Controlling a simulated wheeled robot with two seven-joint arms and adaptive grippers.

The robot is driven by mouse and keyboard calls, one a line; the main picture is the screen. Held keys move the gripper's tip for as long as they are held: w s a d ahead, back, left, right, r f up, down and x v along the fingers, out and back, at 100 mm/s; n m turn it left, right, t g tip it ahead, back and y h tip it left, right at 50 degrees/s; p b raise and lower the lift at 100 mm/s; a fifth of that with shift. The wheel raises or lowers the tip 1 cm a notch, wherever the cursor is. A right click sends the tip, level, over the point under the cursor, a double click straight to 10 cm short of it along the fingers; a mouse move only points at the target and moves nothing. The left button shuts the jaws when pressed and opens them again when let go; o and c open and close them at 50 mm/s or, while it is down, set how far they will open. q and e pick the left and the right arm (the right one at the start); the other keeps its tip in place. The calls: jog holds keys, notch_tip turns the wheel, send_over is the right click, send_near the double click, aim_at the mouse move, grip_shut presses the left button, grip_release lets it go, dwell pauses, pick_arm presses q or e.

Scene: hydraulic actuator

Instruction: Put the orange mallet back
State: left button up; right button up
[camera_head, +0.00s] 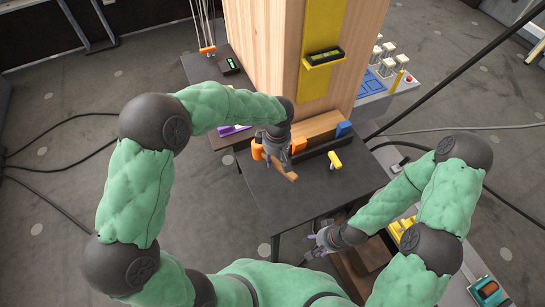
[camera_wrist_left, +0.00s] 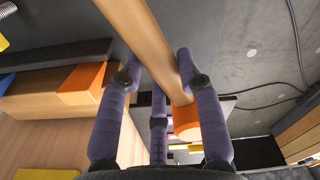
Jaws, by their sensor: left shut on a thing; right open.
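The orange mallet has a wooden handle (camera_wrist_left: 150,45) and an orange end (camera_wrist_left: 186,120) in the left wrist view. In the head view its orange part (camera_head: 257,150) shows left of my left gripper (camera_head: 275,152), and the wooden handle (camera_head: 287,174) sticks out toward the lower right. My left gripper is shut on the mallet, with its purple fingers (camera_wrist_left: 155,95) around the handle, above the dark table. My right gripper (camera_head: 320,241) is low near the table's front edge, open and apart from the mallet.
A dark holder with an orange block (camera_head: 298,145) and a blue block (camera_head: 344,129) stands by the wooden panel (camera_head: 258,45). A yellow-handled tool (camera_head: 334,160) is on the dark table (camera_head: 325,190). The table's front is mostly bare. A purple item (camera_head: 232,130) lies at left.

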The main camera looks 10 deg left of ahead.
pick_arm(q)
jog(key=shift+f+b, duration=1.75)
jog(key=shift+f, duration=1.45)
jog(key=shift+f+b, duration=0.5)
jog(key=shift+f, duration=0.05)
jog(key=o, duration=1.1)
notch_tip(320, 180, up, 12)
jog(key=shift+d, duration=0.15)
